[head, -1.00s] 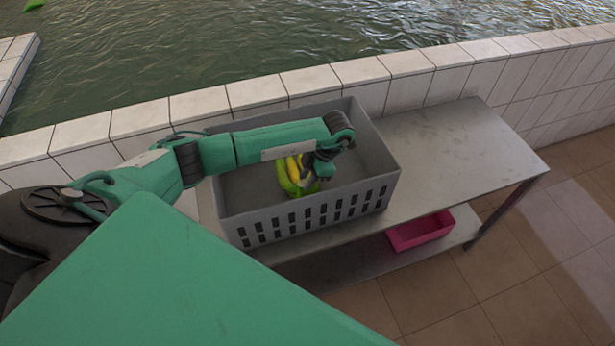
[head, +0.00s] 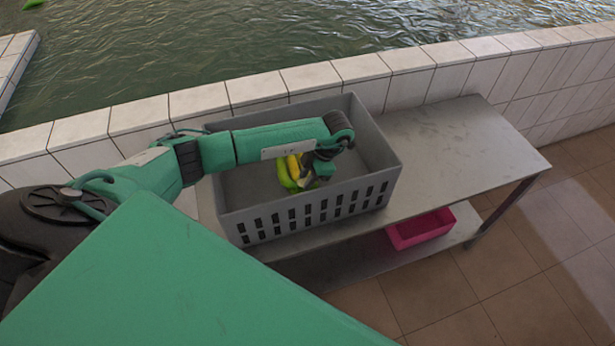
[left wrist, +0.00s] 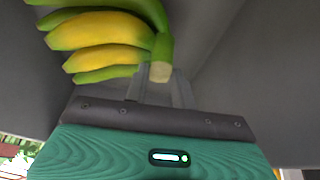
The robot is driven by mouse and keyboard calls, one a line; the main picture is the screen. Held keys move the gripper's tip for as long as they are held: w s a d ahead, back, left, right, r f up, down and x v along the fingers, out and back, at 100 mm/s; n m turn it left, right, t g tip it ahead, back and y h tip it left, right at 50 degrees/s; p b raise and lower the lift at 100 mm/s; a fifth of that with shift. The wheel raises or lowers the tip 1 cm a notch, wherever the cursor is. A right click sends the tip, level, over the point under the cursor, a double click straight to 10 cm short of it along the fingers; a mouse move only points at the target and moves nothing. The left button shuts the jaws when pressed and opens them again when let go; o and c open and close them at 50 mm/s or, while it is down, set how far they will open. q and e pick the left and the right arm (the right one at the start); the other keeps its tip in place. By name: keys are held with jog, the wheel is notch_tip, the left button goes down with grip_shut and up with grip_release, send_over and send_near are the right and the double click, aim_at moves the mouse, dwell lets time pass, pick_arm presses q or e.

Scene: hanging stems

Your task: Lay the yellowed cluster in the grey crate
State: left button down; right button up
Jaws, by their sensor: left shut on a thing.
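The yellowed cluster (head: 291,172) is a bunch of yellow bananas with green ones among them. It is inside the grey crate (head: 310,214), within its walls; I cannot tell whether it touches the floor. My left gripper (head: 316,172) reaches down into the crate and is shut on the cluster's stem. In the left wrist view the cluster (left wrist: 105,32) spreads to the left of its green stem, and the gripper (left wrist: 160,84) is at the stem's cut end. The arm hides part of the crate's interior. My right gripper is not in view.
The crate stands on a metal table (head: 455,150) with clear room to its right. A pink bin (head: 420,229) sits on the lower shelf. A tiled wall (head: 405,62) with water beyond runs behind the table.

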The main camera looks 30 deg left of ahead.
pick_arm(q)
jog(key=shift+s+a+f, duration=0.1)
jog(key=shift+f, duration=0.35)
jog(key=c, duration=1.4)
grip_release()
jog(key=shift+c, duration=0.2)
jog(key=o, duration=0.4)
jog(key=shift+f, duration=0.15)
jog(key=shift+c, duration=0.2)
jog(key=shift+w+a, duration=0.1)
jog(key=shift+w, duration=0.15)
jog(key=shift+s, duration=0.1)
